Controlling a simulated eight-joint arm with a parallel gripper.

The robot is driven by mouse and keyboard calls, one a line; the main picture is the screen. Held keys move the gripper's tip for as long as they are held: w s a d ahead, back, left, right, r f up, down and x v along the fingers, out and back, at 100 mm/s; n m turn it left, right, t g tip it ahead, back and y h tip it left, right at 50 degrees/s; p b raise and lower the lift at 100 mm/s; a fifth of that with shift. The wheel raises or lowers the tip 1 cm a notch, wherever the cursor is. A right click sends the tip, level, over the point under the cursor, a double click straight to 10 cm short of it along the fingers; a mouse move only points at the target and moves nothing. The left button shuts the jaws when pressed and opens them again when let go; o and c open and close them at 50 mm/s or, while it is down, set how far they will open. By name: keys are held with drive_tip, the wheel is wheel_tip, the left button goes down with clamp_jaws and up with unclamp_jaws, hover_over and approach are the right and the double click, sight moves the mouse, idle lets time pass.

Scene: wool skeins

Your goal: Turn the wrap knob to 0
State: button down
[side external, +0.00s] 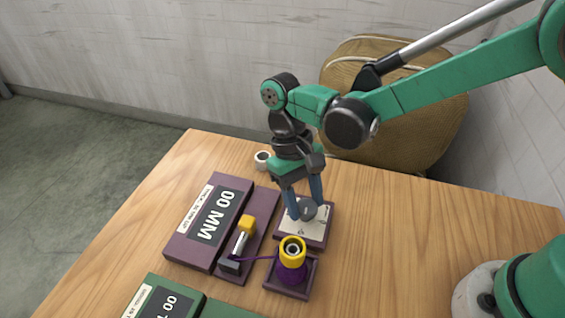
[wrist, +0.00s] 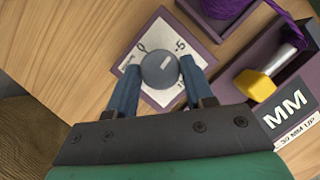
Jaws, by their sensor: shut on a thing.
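The wrap knob (wrist: 158,74) is a round grey dial with a short pale mark on its top. It sits on a white dial plate (side external: 292,229) with a purple frame. In the wrist view, a 0 shows at the plate's upper left and a 5 at its upper right. The mark slants up and right, more toward the 5 than the 0. My gripper (side external: 306,208) comes down from above, shut on the knob with one blue finger on each side. In the wrist view, its fingers partly cover the plate's lower markings.
A purple box with a "00 MM" display (side external: 214,217) stands left of the dial. Beside it is a lever with a yellow handle (side external: 246,224). A yellow-topped spool of purple yarn (side external: 291,270) stands in front. A white cup (side external: 262,160) is behind.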

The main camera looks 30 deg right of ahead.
drive_tip(key=n, duration=0.2)
drive_tip(key=n+h, duration=0.1)
drive_tip(key=n, duration=0.1)
drive_tip(key=shift+a+n+t+h, duration=0.15)
drive_tip(key=shift+n+t+h, duration=0.15)
drive_tip(key=shift+t, duration=0.1)
drive_tip(key=n+t+h, duration=0.1)
drive_tip(key=n, duration=0.2)
drive_tip(key=shift+s+a+n, duration=0.1)
drive_tip(key=shift+n, duration=0.3)
drive_tip(key=n+t+h, duration=0.1)
drive_tip(key=n, duration=0.3)
drive_tip(key=shift+s, duration=0.1)
drive_tip(key=shift+s+n+t, duration=0.1)
drive_tip(key=shift+n+t, duration=0.8)
drive_tip(key=shift+n, duration=1.1)
drive_tip(key=shift+c, duration=1.7)
unclamp_jaws()
drive_tip(key=shift+a, duration=0.1)
